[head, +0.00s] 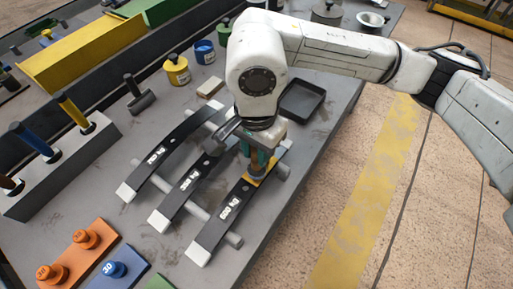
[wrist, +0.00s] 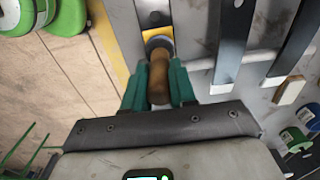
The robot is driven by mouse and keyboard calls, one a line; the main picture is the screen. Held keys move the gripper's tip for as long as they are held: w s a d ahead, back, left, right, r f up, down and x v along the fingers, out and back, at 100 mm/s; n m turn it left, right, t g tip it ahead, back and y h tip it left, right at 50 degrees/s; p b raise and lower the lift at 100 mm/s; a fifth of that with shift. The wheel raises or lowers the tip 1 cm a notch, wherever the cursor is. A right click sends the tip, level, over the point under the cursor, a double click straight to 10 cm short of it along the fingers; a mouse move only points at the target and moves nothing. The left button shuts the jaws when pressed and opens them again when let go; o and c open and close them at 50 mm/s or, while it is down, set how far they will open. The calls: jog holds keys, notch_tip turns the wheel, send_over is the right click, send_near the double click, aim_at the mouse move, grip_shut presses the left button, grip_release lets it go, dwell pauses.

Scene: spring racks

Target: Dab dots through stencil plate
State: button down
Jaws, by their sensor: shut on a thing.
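My gripper (head: 258,158) has green fingers and is shut on a dabber. The dabber's wooden handle (wrist: 158,75) stands between the fingers in the wrist view, with its round dark head pointing away from me. The yellow stencil plate (wrist: 158,37) shows around the dabber's head. In the head view the plate (head: 250,183) lies on the right-hand dark leaf spring (head: 218,222), marked 600 kg, partly hidden by the dabber. The dabber's head is at the plate; whether it touches cannot be told.
Two more dark springs (head: 187,185) (head: 163,155) lie to the left on grey bars. A yellow pot (head: 177,70), a blue pot (head: 204,53) and a black tray (head: 302,99) stand behind. Orange (head: 74,257) and blue (head: 113,270) knobbed pieces lie at the front. The floor is right of the table.

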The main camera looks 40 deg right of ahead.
jog(key=shift+r+p, duration=0.85)
jog(key=shift+r, duration=2.5)
